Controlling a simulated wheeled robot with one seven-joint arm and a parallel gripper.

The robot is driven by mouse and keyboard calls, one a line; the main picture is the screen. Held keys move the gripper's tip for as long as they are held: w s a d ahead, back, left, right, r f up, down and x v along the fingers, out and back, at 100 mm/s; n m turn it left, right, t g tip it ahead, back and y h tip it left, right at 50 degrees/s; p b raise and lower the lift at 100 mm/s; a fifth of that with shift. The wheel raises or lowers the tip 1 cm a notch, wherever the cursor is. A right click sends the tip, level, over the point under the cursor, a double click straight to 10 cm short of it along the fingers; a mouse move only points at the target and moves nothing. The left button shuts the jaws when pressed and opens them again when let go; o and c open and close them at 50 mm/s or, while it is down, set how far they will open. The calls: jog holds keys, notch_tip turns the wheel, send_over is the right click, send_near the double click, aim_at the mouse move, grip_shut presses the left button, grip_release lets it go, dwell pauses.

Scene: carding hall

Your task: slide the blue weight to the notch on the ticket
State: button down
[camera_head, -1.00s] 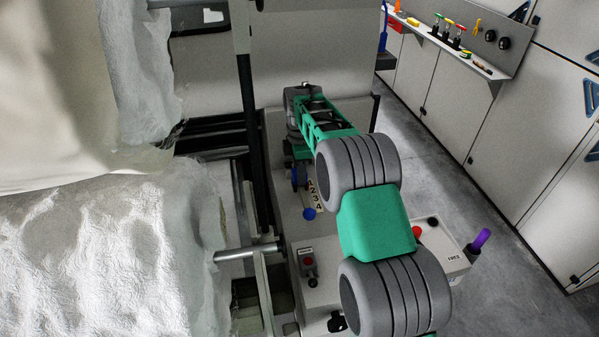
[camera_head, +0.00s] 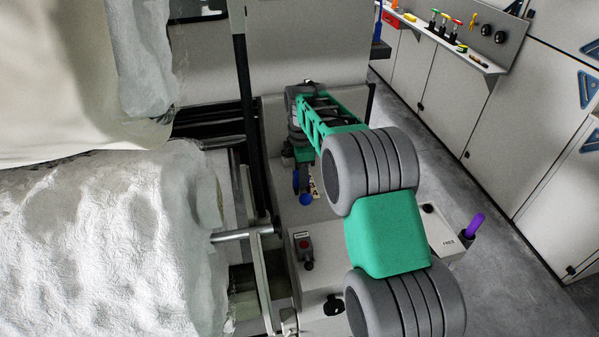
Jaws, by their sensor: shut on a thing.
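My gripper (camera_head: 303,172) points down at the far end of my green and grey arm, above the pale machine top. It is small in view and shut on a blue piece (camera_head: 297,181), which I take for the blue weight; the fingers hide part of it. A round blue knob (camera_head: 306,200) shows just below it in the picture. A pale strip (camera_head: 315,187) with dark marks runs just right of the gripper, largely hidden by my arm. I cannot make out a notch or tell which piece is the ticket.
A red button box (camera_head: 304,245) stands on the machine top in front. A purple handle (camera_head: 475,226) and a panel marked FREE (camera_head: 447,242) are at right. White fibre rolls (camera_head: 110,240) fill the left. A dark post (camera_head: 245,110) stands left of the gripper.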

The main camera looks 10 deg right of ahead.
jog(key=shift+s+f, duration=0.1)
jog(key=shift+s, duration=0.05)
jog(key=c, duration=1.4)
grip_release()
jog(key=o, duration=0.3)
jog(key=shift+s, duration=0.2)
jog(key=shift+o, duration=0.7)
jog(key=shift+w, duration=0.1)
notch_tip(320, 180, up, 8)
jog(key=shift+f+b, duration=0.15)
jog(key=shift+b, duration=0.55)
